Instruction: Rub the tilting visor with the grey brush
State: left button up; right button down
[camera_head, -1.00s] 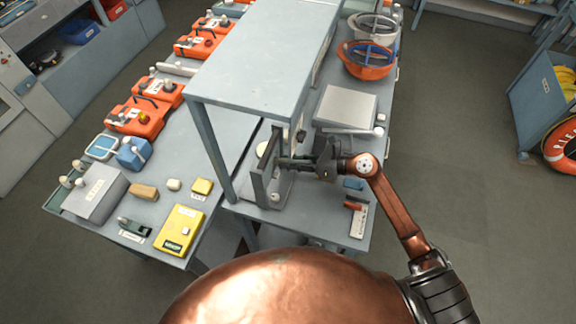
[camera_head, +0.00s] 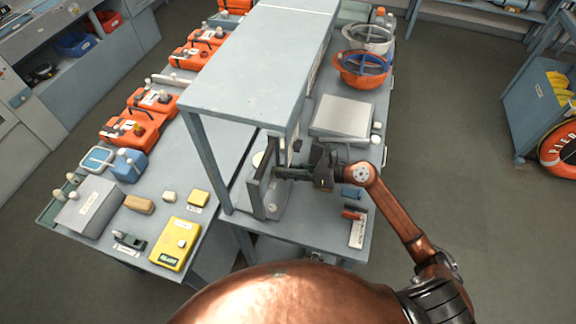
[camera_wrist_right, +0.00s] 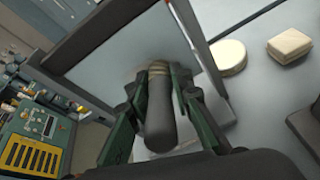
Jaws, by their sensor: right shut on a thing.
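The tilting visor (camera_head: 256,190) stands upright as a dark-framed pane at the near end of the bench, by the shelf leg. Its clear pane (camera_wrist_right: 125,45) fills the upper middle of the right wrist view. My right gripper (camera_head: 290,173) is at the visor's right side, shut on the grey brush. The brush's dark rounded handle (camera_wrist_right: 160,120) shows between the green fingers in the right wrist view. Its head points at the pane and is mostly hidden; I cannot tell for sure whether it touches. My left gripper is out of view.
A grey shelf (camera_head: 260,60) rises over the bench just left of my right arm. A silver box (camera_head: 343,118) and an orange bowl (camera_head: 361,72) stand behind the gripper. A blue block (camera_head: 351,192) and a red-handled item (camera_head: 352,214) lie nearer. Yellow boxes and orange cases fill the left side.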

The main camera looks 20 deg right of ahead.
jog(key=shift+s+a+p, duration=0.4)
jog(key=shift+s+a, duration=0.3)
jog(key=shift+s, duration=0.35)
jog(key=shift+s+a+p, duration=0.4)
jog(key=shift+s+a, duration=0.25)
jog(key=shift+s, duration=0.35)
jog(key=s+d+b, duration=0.2)
jog(key=s+d, duration=0.1)
jog(key=d, duration=0.2)
jog(key=shift+s, duration=0.15)
jog(key=shift+d, duration=0.15)
jog(key=shift+s+d+b, duration=0.5)
jog(key=shift+s+d, duration=0.35)
jog(key=shift+d, duration=0.3)
